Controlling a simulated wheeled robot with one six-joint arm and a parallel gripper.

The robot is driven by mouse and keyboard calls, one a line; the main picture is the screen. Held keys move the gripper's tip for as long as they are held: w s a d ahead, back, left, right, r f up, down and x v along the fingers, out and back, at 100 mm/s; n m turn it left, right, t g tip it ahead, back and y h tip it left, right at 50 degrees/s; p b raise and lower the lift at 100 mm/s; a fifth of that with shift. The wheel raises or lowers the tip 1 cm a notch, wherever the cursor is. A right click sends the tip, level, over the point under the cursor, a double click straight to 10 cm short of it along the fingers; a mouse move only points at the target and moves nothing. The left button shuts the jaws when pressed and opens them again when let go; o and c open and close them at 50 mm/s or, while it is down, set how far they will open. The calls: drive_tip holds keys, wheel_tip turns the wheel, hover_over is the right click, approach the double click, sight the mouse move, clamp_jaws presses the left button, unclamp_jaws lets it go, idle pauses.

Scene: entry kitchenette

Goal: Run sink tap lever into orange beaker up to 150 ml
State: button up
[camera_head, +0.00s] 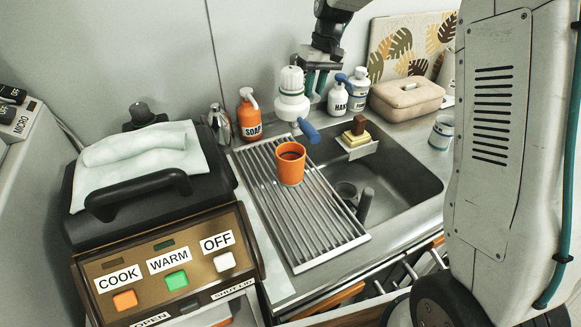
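The orange beaker (290,167) stands upright on the ribbed metal rack at the sink. Its inside looks dark, and I cannot tell a water level or any marks. The white tap (291,97) is just behind and above the beaker, with its blue lever (308,131) pointing down and to the right. No water stream is visible between tap and beaker. My gripper (317,92) hangs down at the top, right of the tap's upper part. Its teal fingers look apart with nothing between them. I cannot tell whether a finger touches the tap.
The metal rack (320,222) spans the left of the sink basin (400,168). An orange soap bottle (249,114) stands left of the tap; white bottles (338,96) stand right. A sponge (357,133) sits on the rear rim. A black-lidded cooker (150,185) fills the left.

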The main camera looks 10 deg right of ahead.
idle(0.3)
drive_tip(key=shift+w+d+n, duration=0.25)
drive_tip(key=shift+d+n, duration=0.3)
drive_tip(key=shift+n, duration=0.25)
drive_tip(key=shift+r, duration=0.1)
idle(6.8)
